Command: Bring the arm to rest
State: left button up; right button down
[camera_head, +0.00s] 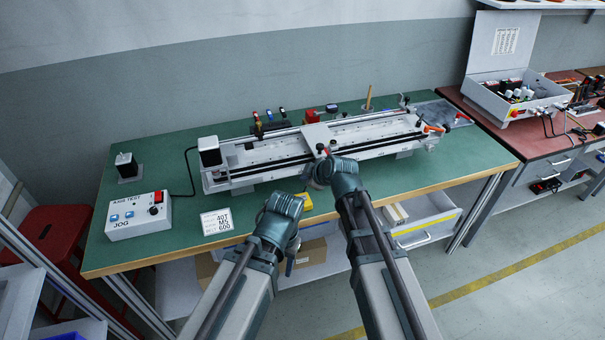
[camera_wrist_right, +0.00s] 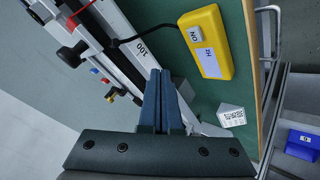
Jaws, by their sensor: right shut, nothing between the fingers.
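My right gripper (camera_head: 308,172) is at the front of the gantry rail unit (camera_head: 270,158), over the green bench. In the right wrist view its two blue fingers (camera_wrist_right: 160,88) are together with nothing between them. The rail (camera_wrist_right: 132,50) runs behind them there. My right arm (camera_head: 385,270) reaches forward from the bottom of the head view. My left arm (camera_head: 238,285) is bent beside it at the bench's front edge. The left gripper (camera_head: 290,266) hangs low there, mostly hidden, and its fingers cannot be made out.
A yellow switch box (camera_wrist_right: 208,42) lies on the green bench (camera_head: 130,220) near its front edge. A white jog box (camera_head: 138,217) and a label card (camera_head: 216,221) stand left. An open drawer (camera_head: 425,220) is below the bench. A red-topped bench (camera_head: 480,110) with an open case adjoins right.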

jog(key=s+d+m+g+h+p, duration=0.2)
jog(key=s+m+g+h+p, duration=0.1)
jog(key=s, duration=1)
jog(key=s+d+m+g+h+p, duration=0.3)
jog(key=s+m+g, duration=0.2)
jog(key=s, duration=0.8)
jog(key=m, duration=0.3)
jog(key=shift+d+p, duration=0.15)
jog(key=shift+p, duration=0.25)
jog(key=shift+r, duration=0.1)
